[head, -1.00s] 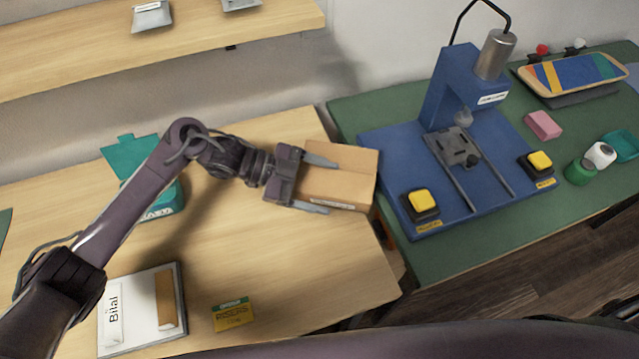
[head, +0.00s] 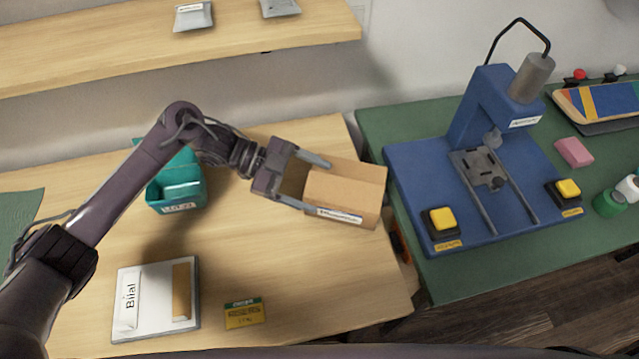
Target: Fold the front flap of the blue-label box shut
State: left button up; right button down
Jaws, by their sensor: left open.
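The blue-label box (head: 352,194) is a brown cardboard box near the right end of the wooden table. A white and blue label (head: 338,215) shows low on its near side. A seam or fold runs across its upper side, with a lighter panel behind; I cannot tell how fully the front flap lies down. My left gripper (head: 309,182) is open at the box's left end. One finger lies toward the box's back left corner and the other by its front left corner. I cannot tell whether they touch. My right gripper is not in view.
A teal bin (head: 178,208) stands behind my left forearm. A white board marked Bilal (head: 155,315) and a yellow-green card (head: 244,312) lie in front. The blue press (head: 410,165) stands on the green table to the right. Bare wood lies left of the box.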

pick_arm(q)
jog(key=shift+v, duration=0.95)
jog(key=shift+a, duration=0.1)
jog(key=b+v, duration=0.2)
jog(key=v, duration=0.5)
jog(key=shift+a+r, duration=0.15)
jog(key=shift+a, duration=0.15)
